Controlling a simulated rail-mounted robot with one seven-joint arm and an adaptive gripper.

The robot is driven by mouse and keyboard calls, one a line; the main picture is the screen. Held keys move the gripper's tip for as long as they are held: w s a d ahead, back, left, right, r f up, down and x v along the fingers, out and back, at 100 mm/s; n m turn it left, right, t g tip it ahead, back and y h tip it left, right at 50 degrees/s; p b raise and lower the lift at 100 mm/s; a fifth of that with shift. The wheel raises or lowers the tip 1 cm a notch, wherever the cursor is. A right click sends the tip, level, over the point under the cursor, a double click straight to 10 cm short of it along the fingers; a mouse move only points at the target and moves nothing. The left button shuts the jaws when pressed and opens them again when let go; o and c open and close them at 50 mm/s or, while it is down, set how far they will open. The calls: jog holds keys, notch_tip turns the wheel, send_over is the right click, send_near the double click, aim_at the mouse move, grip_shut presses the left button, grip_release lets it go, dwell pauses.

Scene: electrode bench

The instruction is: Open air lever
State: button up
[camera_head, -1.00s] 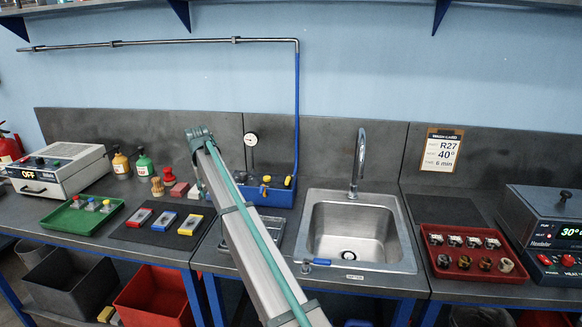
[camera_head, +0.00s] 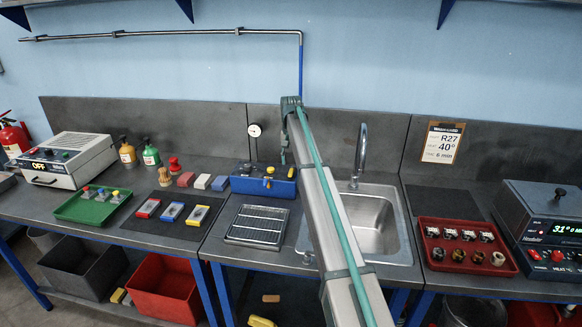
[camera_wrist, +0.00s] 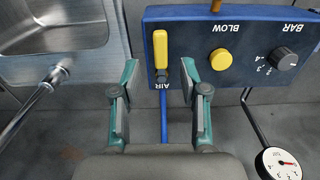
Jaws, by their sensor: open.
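The blue air box (camera_head: 262,187) stands at the back of the bench, left of the sink. The yellow air lever (camera_wrist: 160,48) shows on its face in the wrist view, with the AIR label below it. The lever's handle lies along the picture's vertical. My gripper (camera_wrist: 160,64) is open and empty. Its two green-grey fingers stand apart on either side of the lever's lower end. I cannot tell whether they touch the box.
A yellow BLOW button (camera_wrist: 221,59) and a dark BAR knob (camera_wrist: 285,59) sit beside the lever. A pressure gauge (camera_wrist: 280,164) stands close by. The sink (camera_head: 372,228) and its faucet (camera_head: 361,150) are to the right in the head view. A metal rack (camera_head: 258,226) lies before the box.

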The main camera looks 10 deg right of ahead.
aim_at(291, 172)
jog(key=shift+f+p, duration=0.6)
jog(key=shift+f, duration=1.85)
grip_shut()
